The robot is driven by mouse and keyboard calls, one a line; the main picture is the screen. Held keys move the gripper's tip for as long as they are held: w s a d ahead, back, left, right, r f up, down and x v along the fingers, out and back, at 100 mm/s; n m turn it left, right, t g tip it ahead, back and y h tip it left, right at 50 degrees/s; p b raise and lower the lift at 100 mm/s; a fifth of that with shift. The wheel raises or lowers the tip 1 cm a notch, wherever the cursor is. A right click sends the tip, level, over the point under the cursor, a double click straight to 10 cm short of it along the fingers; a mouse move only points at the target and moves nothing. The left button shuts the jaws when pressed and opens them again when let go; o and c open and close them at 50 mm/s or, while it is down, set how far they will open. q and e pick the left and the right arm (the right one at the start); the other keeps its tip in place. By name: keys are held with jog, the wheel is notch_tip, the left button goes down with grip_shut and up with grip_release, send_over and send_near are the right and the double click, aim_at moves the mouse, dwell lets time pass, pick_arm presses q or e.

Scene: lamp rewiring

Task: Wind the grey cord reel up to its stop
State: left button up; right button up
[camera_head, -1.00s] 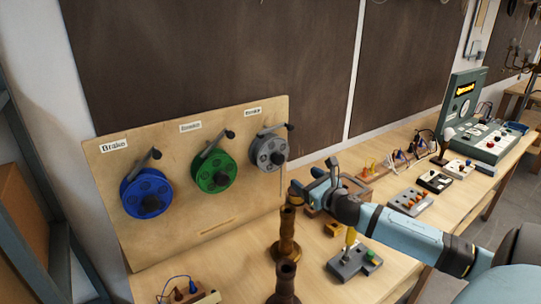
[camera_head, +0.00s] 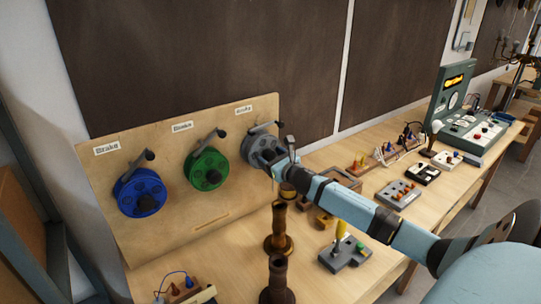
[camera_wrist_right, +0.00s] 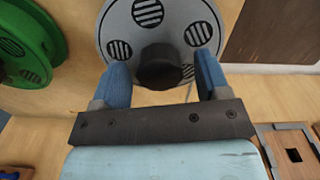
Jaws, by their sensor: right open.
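The grey cord reel (camera_head: 258,143) is mounted on the upright wooden board, rightmost of three reels. In the right wrist view the grey reel (camera_wrist_right: 117,25) fills the upper middle, with its dark round knob (camera_wrist_right: 160,66) facing me. My right gripper (camera_wrist_right: 165,80) is open, its two blue fingers on either side of the knob with gaps showing. In the head view my right gripper (camera_head: 280,160) covers the lower right of the grey reel. A dark crank lever (camera_head: 268,127) sits at its top. My left gripper is not in view.
A green reel (camera_head: 206,169) and a blue reel (camera_head: 139,192) share the wooden board (camera_head: 105,180). Brown turned posts (camera_head: 279,230) stand in front. A grey switch box (camera_head: 345,254) and several instruments sit on the bench to the right.

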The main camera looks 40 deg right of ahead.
jog(key=shift+w, duration=0.3)
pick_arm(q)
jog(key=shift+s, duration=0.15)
pick_arm(e)
jog(key=shift+c, duration=0.4)
jog(key=c, duration=0.8)
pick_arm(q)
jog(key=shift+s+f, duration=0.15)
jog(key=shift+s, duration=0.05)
pick_arm(e)
jog(key=shift+c, duration=0.2)
